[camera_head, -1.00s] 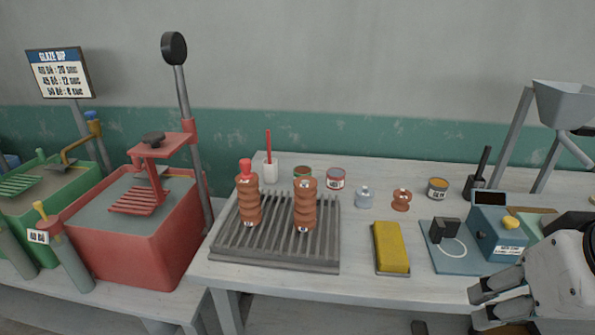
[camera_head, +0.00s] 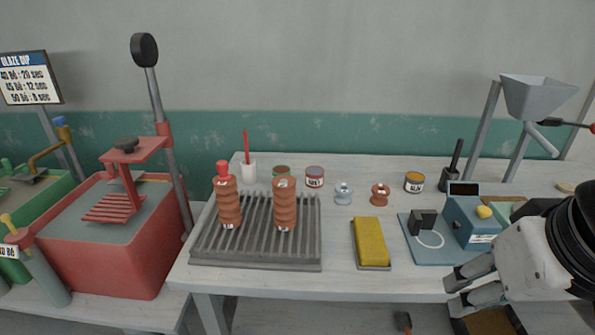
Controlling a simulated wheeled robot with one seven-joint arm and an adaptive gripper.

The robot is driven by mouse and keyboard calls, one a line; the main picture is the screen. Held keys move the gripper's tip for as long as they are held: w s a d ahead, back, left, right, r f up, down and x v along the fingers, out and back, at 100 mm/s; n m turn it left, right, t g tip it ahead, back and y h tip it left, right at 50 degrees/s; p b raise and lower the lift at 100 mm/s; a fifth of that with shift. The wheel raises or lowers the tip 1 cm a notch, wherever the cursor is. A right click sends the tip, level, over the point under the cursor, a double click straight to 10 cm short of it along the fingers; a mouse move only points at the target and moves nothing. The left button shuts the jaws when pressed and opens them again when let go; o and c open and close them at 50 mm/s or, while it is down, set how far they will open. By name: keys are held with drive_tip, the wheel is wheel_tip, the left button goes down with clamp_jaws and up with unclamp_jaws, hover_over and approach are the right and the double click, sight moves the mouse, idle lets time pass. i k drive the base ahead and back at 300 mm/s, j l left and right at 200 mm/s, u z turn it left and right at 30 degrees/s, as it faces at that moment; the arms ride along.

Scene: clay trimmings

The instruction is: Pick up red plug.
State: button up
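The red plug (camera_head: 222,168) sits on top of the left brown ribbed insulator (camera_head: 229,204). That insulator stands upright on the grey ribbed rack (camera_head: 306,258). A second brown insulator (camera_head: 284,205) stands to its right, without a red plug on top. My gripper (camera_head: 455,291) is at the lower right, in front of the table edge and far to the right of the plug. Its two fingers are apart, with nothing visible between them.
A yellow sponge (camera_head: 370,241) lies right of the rack. A blue device (camera_head: 472,222) stands near my gripper. Small jars, spools and a white cup (camera_head: 248,172) line the back. A red tank (camera_head: 105,255) with a press stands left of the table (camera_head: 338,286).

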sight(222, 169)
drive_tip(key=i+j+z, duration=0.2)
drive_tip(key=i+j, duration=0.15)
drive_tip(key=i+j+z, duration=0.2)
drive_tip(key=i+j, duration=0.15)
drive_tip(key=i+j+z, duration=0.2)
drive_tip(key=j, duration=0.35)
drive_tip(key=i, duration=0.05)
